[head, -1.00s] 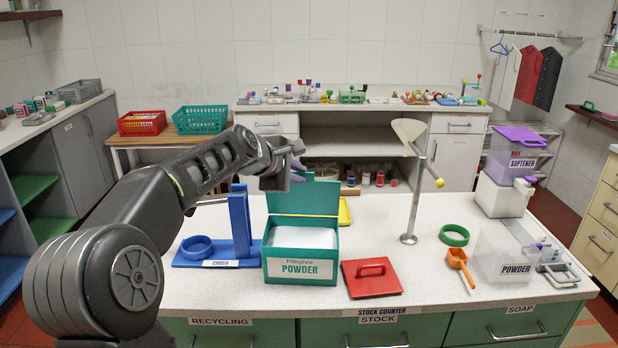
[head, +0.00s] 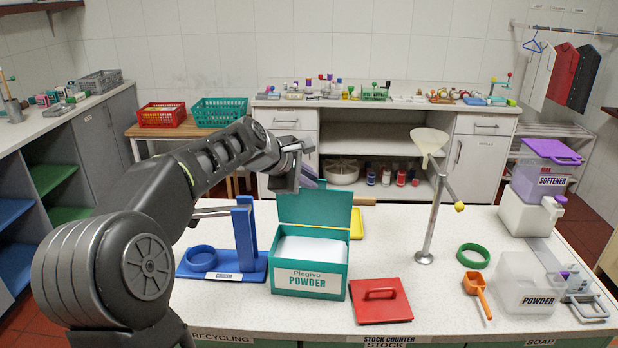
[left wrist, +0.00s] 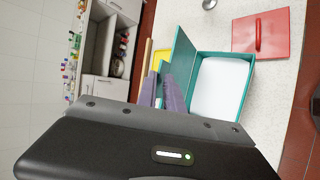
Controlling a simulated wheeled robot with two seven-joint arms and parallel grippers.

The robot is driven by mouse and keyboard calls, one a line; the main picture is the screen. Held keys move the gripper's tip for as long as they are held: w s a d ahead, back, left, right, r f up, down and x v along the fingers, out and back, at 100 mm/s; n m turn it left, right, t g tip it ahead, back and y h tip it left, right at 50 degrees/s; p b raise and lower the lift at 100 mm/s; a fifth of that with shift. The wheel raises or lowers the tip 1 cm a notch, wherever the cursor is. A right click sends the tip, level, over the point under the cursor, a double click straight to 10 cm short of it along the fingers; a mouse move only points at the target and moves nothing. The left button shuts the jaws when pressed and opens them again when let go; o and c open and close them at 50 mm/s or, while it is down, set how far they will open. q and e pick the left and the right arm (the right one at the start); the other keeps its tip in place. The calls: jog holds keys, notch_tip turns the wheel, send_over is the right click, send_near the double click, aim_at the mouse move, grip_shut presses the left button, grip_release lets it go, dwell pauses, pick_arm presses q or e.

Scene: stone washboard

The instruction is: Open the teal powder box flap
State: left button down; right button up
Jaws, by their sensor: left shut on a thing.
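The teal powder box (head: 308,281) stands on the counter, with its white label facing me and white powder inside. Its flap (head: 315,207) stands raised, about upright, at the back edge, and the box top is open. My left gripper (head: 308,178) is at the flap's upper left edge, shut on it. In the left wrist view its purple fingers (left wrist: 169,92) lie against the flap (left wrist: 182,58), beside the open box (left wrist: 246,108). The exact grip is partly hidden. My right gripper is not in view.
A blue stand (head: 223,262) is close left of the box. A red handled plate (head: 380,308), a metal post with funnel (head: 433,215), a green ring (head: 473,257) and an orange scoop (head: 478,290) are to the right. A yellow item (head: 356,224) is behind the flap.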

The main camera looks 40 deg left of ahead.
pick_arm(q)
jog(key=shift+r, duration=0.2)
dwell(0.7)
jog(key=c, duration=1.6)
grip_release()
jog(key=shift+d, duration=0.1)
jog(key=shift+f, duration=0.1)
jog(key=b+v, duration=0.1)
jog(key=v, duration=0.6)
jog(key=shift+s+r, duration=0.25)
jog(key=shift+s, duration=0.05)
